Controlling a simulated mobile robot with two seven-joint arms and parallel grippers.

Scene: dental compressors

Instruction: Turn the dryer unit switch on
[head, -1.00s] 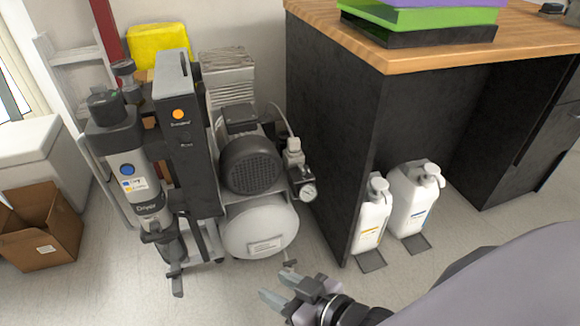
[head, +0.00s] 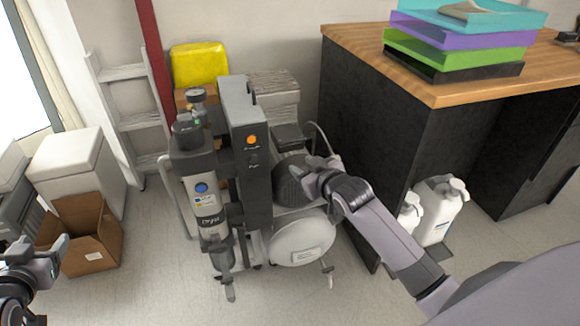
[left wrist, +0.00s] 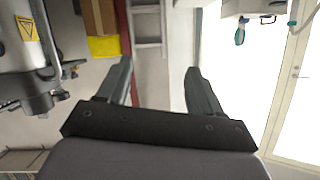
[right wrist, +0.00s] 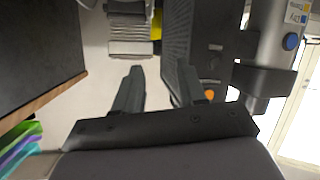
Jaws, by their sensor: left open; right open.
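The dryer unit (head: 206,215) is a grey upright cylinder with a round blue part (head: 201,188) and a dryer label. Beside it stands a tall dark column (head: 240,110) with a round orange part (head: 252,140) and a small dark feature below. I cannot tell which part is the dryer switch or its state. My right gripper (head: 303,168) is open and empty, right of the column, in front of the motor. In the right wrist view the orange part (right wrist: 209,94) shows close beside one finger, and the blue part (right wrist: 291,41) further right. My left gripper (head: 48,252) is open and empty at far left.
The white tank (head: 300,238) and dark motor (head: 290,180) stand right of the column. A wood-topped desk (head: 440,90) with stacked trays and white bottles (head: 438,205) bounds the right. A cardboard box (head: 88,240) sits on the floor at left.

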